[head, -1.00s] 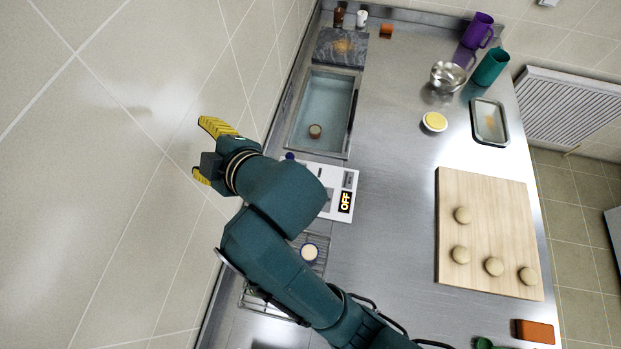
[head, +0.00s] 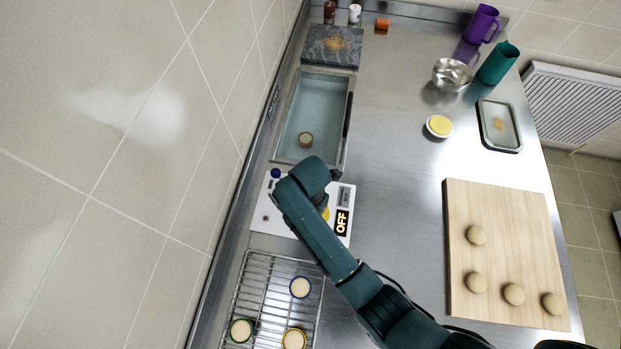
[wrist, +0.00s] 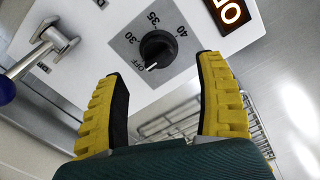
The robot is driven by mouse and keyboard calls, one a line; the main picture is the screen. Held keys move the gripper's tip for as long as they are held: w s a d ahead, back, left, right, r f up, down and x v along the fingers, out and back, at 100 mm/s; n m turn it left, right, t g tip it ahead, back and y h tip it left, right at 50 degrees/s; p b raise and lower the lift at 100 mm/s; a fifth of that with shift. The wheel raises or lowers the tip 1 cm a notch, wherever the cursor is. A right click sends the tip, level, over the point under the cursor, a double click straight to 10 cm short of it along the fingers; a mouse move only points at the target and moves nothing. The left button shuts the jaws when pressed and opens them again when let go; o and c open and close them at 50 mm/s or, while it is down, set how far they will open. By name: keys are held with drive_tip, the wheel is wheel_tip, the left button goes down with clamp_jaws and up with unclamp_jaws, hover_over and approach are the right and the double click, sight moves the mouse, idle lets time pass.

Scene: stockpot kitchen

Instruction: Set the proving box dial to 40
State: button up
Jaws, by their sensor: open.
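The proving box (head: 262,217) is a white panel box between the basin and the wire rack. Its black round dial (wrist: 160,46) shows in the wrist view, with marks OFF, 30, 35 and 40 around it. The dial's white pointer mark is at the lower left, toward OFF. The orange display (head: 342,222) reads OFF. My gripper (wrist: 163,70) is open, its yellow fingers either side of and short of the dial; I see no contact. In the head view my arm hides the dial and most of the gripper.
A metal lever with a blue ball knob (wrist: 6,86) stands on the box, left of the dial. A wire rack (head: 258,290) with several small round pots lies in front. A basin (head: 318,118) is behind. A wooden board (head: 510,230) with dough balls lies right.

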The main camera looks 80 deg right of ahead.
wheel_tip(320, 180, down, 6)
drive_tip(key=shift+f, duration=0.15)
drive_tip(key=c, duration=1.3)
